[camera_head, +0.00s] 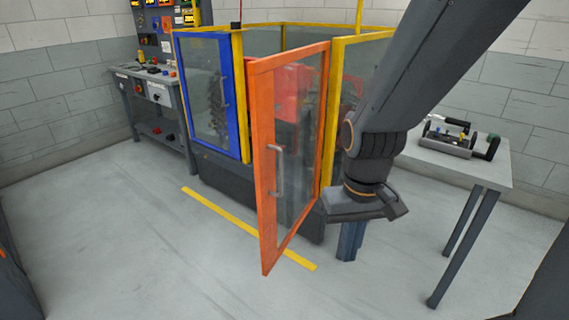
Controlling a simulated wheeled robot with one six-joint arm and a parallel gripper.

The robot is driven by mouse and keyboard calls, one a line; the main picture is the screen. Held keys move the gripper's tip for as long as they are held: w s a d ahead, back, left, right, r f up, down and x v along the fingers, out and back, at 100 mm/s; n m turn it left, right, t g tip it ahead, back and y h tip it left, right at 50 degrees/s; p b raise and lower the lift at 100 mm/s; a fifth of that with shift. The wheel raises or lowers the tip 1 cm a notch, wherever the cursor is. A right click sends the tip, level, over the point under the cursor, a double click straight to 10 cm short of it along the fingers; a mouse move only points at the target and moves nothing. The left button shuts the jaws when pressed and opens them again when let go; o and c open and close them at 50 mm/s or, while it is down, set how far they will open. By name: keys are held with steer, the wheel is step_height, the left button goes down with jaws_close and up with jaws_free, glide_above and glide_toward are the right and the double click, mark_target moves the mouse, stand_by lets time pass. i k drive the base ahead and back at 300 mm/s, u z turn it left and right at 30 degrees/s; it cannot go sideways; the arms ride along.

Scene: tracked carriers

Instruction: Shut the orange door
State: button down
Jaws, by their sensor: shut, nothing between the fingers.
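The orange door (261,160) stands open in the middle of the view, a glazed frame with a grey handle (276,172). It swings out toward me from the yellow-framed enclosure (335,100), hinged on its right side by the yellow post. My gripper (368,212) is at the right of the door, apart from it in the picture. It is shut and empty. My arm hides part of the enclosure's right side. A red machine part shows behind the orange door's glass.
A blue door (242,100) closes the left part of the enclosure front. A workbench (180,100) with tools stands at the left. A grey table (480,170) with a device (450,140) stands at the right. A yellow floor line (225,215) runs under the orange door; the front-left floor is clear.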

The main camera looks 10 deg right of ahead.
mark_target(261, 72)
steer(key=i, duration=0.9)
steer(key=z, duration=0.85)
steer(key=k, duration=0.25)
steer(key=u, duration=0.05)
